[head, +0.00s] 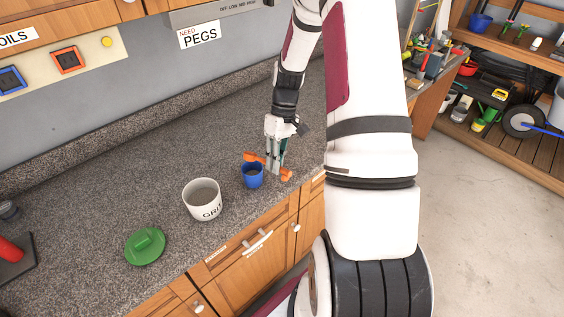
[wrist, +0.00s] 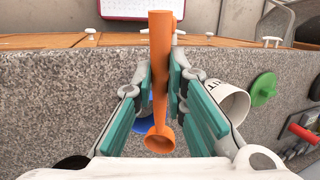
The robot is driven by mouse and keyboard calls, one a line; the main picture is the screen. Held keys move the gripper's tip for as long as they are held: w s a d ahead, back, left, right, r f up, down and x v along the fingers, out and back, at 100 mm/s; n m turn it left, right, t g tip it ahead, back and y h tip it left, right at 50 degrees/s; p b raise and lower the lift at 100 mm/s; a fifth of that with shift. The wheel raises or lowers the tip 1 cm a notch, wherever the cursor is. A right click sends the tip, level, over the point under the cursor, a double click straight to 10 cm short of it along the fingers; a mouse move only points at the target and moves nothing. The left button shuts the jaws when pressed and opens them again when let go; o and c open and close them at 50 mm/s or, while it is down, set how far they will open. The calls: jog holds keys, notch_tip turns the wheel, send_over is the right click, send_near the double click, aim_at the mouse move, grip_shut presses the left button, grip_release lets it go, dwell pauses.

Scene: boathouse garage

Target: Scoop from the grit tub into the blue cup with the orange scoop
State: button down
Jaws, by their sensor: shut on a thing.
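My gripper (head: 274,170) is shut on the orange scoop (wrist: 160,85), its fingers gripping the handle from both sides. The scoop's round bowl is at the bottom of the wrist view and points towards the wall in the head view (head: 250,156); I cannot tell if it holds anything. The blue cup (head: 252,180) stands upright on the counter, just left of the fingers; a finger and the scoop hide most of it in the wrist view (wrist: 144,125).
A green lid (head: 146,246) lies on the counter left of the tub. A red-handled object on a dark base (head: 14,252) is at the far left. The speckled counter (head: 120,180) is clear behind the tub. Wooden drawers (head: 250,258) run below its front edge.

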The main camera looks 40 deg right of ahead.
jog(key=h, duration=0.4)
jog(key=a+r+h, duration=0.1)
jog(key=h, duration=0.1)
jog(key=shift+a+r+t, duration=0.1)
jog(key=shift+t, duration=0.2)
dwell(0.5)
